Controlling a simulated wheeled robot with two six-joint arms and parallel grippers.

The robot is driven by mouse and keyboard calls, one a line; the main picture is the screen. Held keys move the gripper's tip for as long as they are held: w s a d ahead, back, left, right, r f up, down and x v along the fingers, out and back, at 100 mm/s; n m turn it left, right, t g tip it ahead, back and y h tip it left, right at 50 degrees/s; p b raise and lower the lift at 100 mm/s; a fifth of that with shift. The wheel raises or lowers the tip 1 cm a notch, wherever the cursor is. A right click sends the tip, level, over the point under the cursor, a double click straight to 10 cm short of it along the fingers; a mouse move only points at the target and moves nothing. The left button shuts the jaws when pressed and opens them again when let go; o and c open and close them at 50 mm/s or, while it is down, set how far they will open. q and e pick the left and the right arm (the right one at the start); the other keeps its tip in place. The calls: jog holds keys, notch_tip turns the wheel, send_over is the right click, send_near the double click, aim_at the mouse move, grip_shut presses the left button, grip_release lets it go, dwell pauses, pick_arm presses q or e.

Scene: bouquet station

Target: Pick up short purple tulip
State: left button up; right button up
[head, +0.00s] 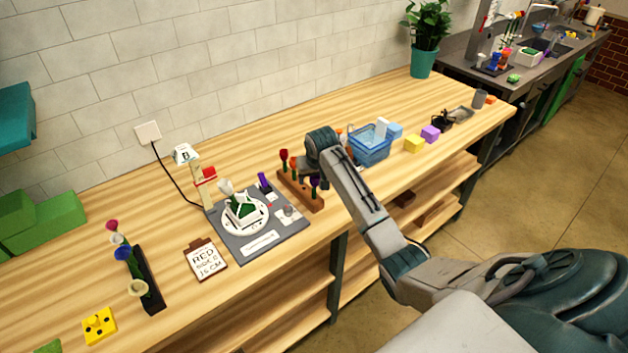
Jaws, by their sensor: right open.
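A wooden block (308,198) holds several upright flowers, with red heads (284,154) at its back end. A small dark purple tulip head (315,183) shows at its front right end, just under my right arm. My right gripper (311,176) points down over the block and is open. The arm hides much of the gripper and some of the block, so I cannot tell whether the fingers are around the tulip or beside it. My left gripper is out of view.
Left of the block lies a grey mat (285,232) with a white-and-green holder and a purple upright piece (264,182). A clipboard (205,260) and a black flower rack (150,285) stand farther left. A blue basket (372,150) and coloured blocks stand right.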

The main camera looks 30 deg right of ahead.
jog(key=c, duration=0.8)
